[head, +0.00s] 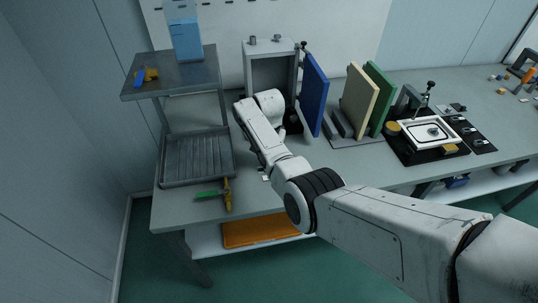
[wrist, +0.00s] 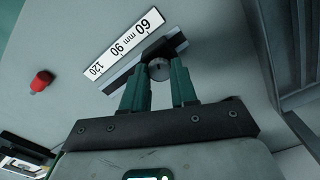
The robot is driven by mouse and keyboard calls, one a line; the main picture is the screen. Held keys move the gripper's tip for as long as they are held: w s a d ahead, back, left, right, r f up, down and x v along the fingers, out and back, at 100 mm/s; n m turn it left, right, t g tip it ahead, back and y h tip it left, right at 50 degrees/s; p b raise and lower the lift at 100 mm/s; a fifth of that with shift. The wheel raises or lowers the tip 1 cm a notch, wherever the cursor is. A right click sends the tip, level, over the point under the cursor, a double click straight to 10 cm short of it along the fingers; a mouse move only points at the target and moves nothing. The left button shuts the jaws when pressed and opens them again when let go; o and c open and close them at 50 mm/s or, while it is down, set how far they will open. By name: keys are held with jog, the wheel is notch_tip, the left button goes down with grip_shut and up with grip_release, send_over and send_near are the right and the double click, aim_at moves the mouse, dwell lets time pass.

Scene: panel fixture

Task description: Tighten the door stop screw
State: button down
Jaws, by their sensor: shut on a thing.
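In the wrist view, my gripper (wrist: 160,75) has its two green fingers closed on either side of a round grey knurled screw head (wrist: 158,67), which I take to be the door stop screw. A dark bracket sits just behind the screw, on a grey rail (wrist: 120,72). A white scale (wrist: 124,43) marked 60, 90 and 120 mm lies beside the rail. In the head view, a grey cabinet frame (head: 270,56) stands on the bench with its blue door (head: 314,94) swung open. My arm reaches in front of the cabinet and hides the screw and most of the gripper there.
A red knob (wrist: 41,80) stands left of the scale. Right of the blue door are a cream panel (head: 359,100) and a green panel (head: 378,98). A ribbed grey tray (head: 196,160) lies to the left, below a raised shelf (head: 176,75).

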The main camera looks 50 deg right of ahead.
jog(key=m, duration=0.3)
jog(key=shift+m, duration=0.3)
jog(key=shift+r+m+b, duration=0.1)
jog(key=shift+m+b, duration=0.35)
jog(key=shift+m, duration=1.45)
jog(key=c, duration=0.9)
grip_release()
notch_tip(320, 180, up, 11)
jog(key=shift+f+b, duration=0.15)
jog(key=shift+b, duration=0.25)
